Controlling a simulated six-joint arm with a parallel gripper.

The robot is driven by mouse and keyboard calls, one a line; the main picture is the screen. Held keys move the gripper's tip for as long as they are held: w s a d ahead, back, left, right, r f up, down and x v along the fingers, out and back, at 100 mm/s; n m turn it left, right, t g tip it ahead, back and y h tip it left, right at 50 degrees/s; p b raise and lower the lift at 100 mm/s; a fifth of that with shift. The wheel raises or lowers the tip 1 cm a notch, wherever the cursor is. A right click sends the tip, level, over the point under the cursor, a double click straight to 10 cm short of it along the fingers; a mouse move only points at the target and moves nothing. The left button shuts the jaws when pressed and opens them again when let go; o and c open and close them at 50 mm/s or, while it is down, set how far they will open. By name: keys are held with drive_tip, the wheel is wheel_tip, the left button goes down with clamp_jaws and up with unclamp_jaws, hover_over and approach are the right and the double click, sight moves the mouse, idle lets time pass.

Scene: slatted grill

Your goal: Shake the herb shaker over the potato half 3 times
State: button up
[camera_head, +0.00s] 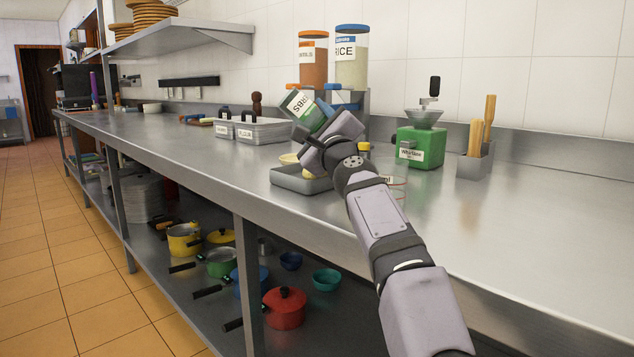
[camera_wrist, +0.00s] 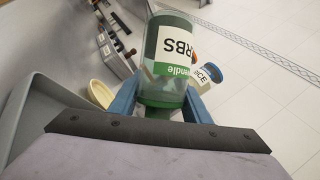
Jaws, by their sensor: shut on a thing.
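The herb shaker (camera_head: 300,106) is a clear jar with green contents and a white label ending in "RBS". It is tilted, up off the counter. My gripper (camera_head: 324,112) is shut on it; in the wrist view its two blue fingers (camera_wrist: 160,104) sit on either side of the shaker (camera_wrist: 170,45). A pale yellow piece, seemingly the potato half (camera_head: 289,158), is in the shallow grey tray (camera_head: 290,184) below the shaker. My gripper partly hides the tray.
Jars including a blue-lidded rice jar (camera_head: 352,62) stand behind my gripper. A green box with a grinder (camera_head: 420,147) and a utensil holder (camera_head: 475,161) are to the right. Metal containers (camera_head: 262,131) stand to the left. The counter's front right is clear.

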drive_tip(key=shift+w+d+f, duration=0.1)
drive_tip(key=shift+w+f, duration=0.15)
drive_tip(key=shift+f, duration=0.25)
drive_tip(key=shift+w+f, duration=0.25)
drive_tip(key=shift+f, duration=0.25)
wheel_tip(320, 180, up, 8)
drive_tip(key=p, duration=0.7)
drive_tip(key=shift+f, duration=0.25)
drive_tip(key=shift+f, duration=0.1)
